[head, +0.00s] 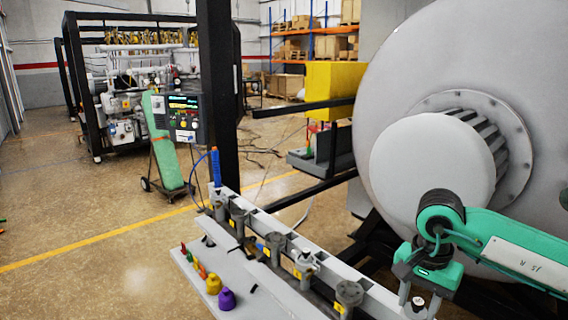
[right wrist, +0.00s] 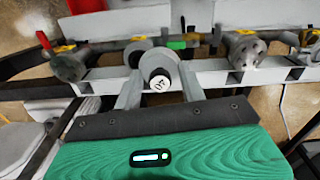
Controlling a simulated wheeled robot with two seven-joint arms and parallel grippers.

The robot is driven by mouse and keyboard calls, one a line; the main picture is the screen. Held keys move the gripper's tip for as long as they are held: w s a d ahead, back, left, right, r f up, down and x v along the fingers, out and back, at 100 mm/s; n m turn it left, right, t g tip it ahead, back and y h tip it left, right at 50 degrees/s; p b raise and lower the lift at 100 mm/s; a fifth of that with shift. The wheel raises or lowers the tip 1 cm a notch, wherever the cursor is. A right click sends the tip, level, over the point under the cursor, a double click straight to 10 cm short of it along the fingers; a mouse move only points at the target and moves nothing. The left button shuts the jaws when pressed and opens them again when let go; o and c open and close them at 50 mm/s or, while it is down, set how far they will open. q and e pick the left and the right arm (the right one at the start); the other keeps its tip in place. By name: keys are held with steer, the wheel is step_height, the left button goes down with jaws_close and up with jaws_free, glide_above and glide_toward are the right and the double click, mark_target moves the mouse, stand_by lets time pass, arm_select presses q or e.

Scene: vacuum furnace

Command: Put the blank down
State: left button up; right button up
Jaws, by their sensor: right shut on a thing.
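The blank (right wrist: 158,80) is a small dark cylinder with a white, numbered end face. It sits between the two grey fingers of my right gripper (right wrist: 160,90), which is shut on it. In the head view my right gripper (head: 418,294) is at the lower right, by the near end of a pale rail (head: 330,274), and the blank's light end shows small between the fingers. The wrist view shows the rail behind the blank. I cannot tell whether the blank touches anything below. My left gripper is not in view.
Several grey flanged fittings (head: 348,294) with yellow tags line the rail. A white shelf (head: 252,290) beside it carries coloured pieces, including a purple one (head: 226,299). The large round furnace door (head: 400,70) stands behind my right arm. The floor at left is open.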

steer(key=s+a+f+n, duration=0.1)
steer(key=a+f+n, duration=0.3)
steer(key=f+n, duration=0.4)
steer(key=shift+s+a+f+n, duration=0.3)
steer(key=shift+f+n, duration=0.1)
steer(key=shift+f, duration=0.1)
